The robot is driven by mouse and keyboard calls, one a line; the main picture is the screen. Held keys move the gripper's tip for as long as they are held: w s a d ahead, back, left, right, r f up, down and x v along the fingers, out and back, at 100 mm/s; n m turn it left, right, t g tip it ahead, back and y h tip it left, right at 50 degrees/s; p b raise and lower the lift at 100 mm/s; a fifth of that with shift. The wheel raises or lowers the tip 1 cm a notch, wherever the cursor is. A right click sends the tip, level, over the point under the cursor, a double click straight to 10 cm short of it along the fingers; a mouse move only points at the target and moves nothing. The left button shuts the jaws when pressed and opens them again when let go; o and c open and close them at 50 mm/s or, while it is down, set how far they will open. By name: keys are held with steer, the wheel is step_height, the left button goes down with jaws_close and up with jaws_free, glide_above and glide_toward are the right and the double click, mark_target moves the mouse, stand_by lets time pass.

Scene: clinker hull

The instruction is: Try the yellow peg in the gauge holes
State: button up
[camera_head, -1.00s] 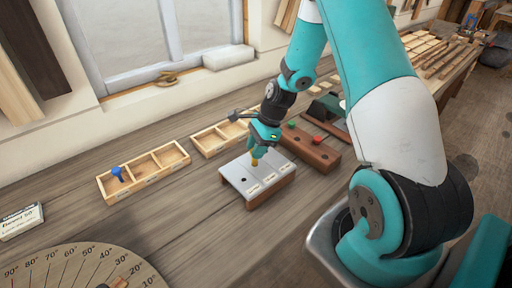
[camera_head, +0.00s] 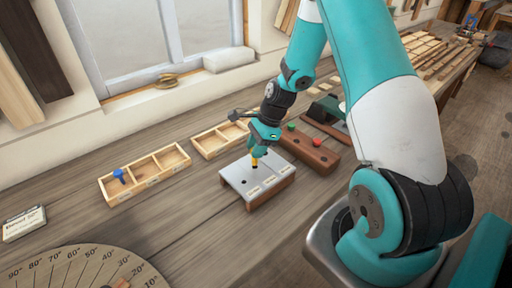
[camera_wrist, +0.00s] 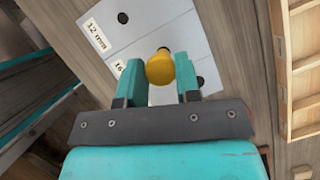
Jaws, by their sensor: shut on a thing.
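My gripper (camera_head: 257,152) is shut on the yellow peg (camera_head: 256,161) above the gauge block (camera_head: 235,171). In the wrist view the peg (camera_wrist: 160,68) sits between the two fingers, over the pale gauge plate (camera_wrist: 150,45). One dark hole (camera_wrist: 122,18) lies beyond the peg, near a "12 mm" label. Another hole (camera_wrist: 201,81) lies to the right of the fingers. A label starting "16" is partly hidden by the left finger. I cannot tell whether the peg's tip touches the plate or enters a hole.
A three-compartment wooden tray (camera_head: 150,185) holds a blue peg (camera_head: 119,174) in its left compartment. Another wooden tray (camera_head: 209,154) stands behind the gauge. A brown block (camera_head: 322,157) with green and red pegs is at right. An angle dial (camera_head: 60,265) lies front left. Bench between is clear.

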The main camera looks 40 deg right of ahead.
steer(key=shift+r+p, duration=0.6)
steer(key=shift+r, duration=0.25)
steer(key=shift+f, duration=0.1)
